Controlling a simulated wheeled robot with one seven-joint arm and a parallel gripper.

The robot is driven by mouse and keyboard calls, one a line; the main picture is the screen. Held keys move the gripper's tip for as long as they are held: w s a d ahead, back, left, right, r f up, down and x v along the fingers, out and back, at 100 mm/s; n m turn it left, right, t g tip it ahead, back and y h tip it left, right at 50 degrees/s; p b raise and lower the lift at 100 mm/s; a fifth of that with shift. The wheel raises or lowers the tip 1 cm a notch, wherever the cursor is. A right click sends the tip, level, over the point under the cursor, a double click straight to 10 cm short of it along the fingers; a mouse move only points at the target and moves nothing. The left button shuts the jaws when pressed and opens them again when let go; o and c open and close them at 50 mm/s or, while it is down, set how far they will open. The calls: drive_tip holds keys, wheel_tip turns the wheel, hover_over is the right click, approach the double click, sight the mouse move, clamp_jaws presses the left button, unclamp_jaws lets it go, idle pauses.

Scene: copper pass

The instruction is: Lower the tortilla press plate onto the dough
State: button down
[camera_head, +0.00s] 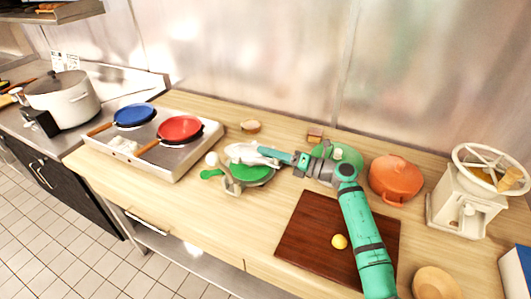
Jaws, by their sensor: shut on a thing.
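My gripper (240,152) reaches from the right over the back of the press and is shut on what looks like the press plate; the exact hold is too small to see. No dough is clearly visible on the press. A small pale ball (212,158) sits just behind the green grip.
A burner unit (186,157) with a blue pan (134,114) and a red pan (180,128) is to the left. A dark board (300,240) with a yellow ball (339,241), an orange pot (395,177) and a white mill (459,212) are to the right.

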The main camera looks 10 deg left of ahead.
drive_tip(key=shift+s+a, duration=0.15)
drive_tip(key=shift+a, duration=0.15)
drive_tip(key=c, duration=1.4)
unclamp_jaws()
drive_tip(key=shift+f, duration=0.1)
drive_tip(key=shift+c, duration=0.2)
drive_tip(key=shift+d, duration=0.15)
drive_tip(key=v, duration=1)
drive_tip(key=shift+d, duration=0.25)
drive_tip(key=shift+s, duration=0.1)
